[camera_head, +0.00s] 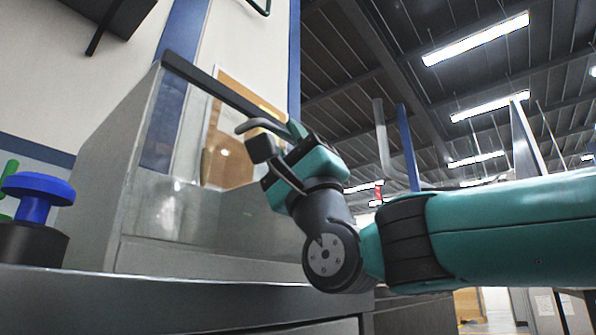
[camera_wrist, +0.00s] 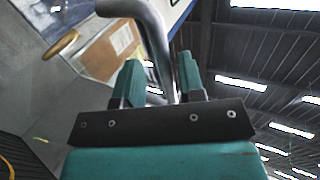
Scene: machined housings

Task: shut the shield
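A grey curved tube handle (camera_wrist: 152,32) passes between the two teal fingers of my gripper (camera_wrist: 160,80) in the wrist view. The fingers stand apart on either side of it, with a narrow gap on the left; contact on the right is unclear. In the head view, the bent end of the handle (camera_head: 258,124) shows at my gripper (camera_head: 280,143). A see-through shield panel (camera_head: 180,208) with a dark top bar (camera_head: 222,91) appears to stand on the grey machine (camera_head: 105,175). Where the handle joins the shield is hidden behind my gripper.
A blue mushroom-shaped button (camera_head: 38,190) on a dark base stands at the left on the machine's ledge (camera_head: 150,295). A brown board (camera_head: 232,130) shows behind the panel. Blue posts and ceiling lights are far behind; the space above my gripper looks free.

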